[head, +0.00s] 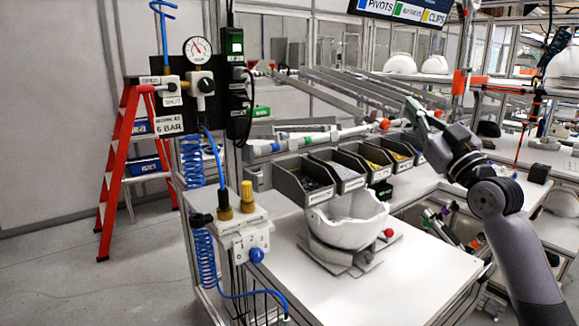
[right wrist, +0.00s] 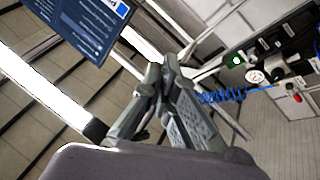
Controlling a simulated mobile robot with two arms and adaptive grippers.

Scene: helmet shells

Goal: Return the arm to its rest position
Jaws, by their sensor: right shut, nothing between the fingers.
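My right arm (head: 513,227) comes in from the lower right of the head view and is raised over the workbench. Its gripper (head: 411,103) points up and to the left, above the row of parts bins, with nothing in it. In the right wrist view the two fingers of the right gripper (right wrist: 172,70) are closed together and empty. A white helmet shell (head: 347,222) sits open side up on a grey fixture (head: 341,258) on the bench, below and left of the gripper and apart from it. My left gripper is not in view.
Grey bins (head: 304,184) line the back of the white bench (head: 330,297). A pneumatic panel with a gauge (head: 198,48) and blue coiled hose (head: 192,162) stands left. A sign (head: 402,11) hangs above. Floor at left is clear.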

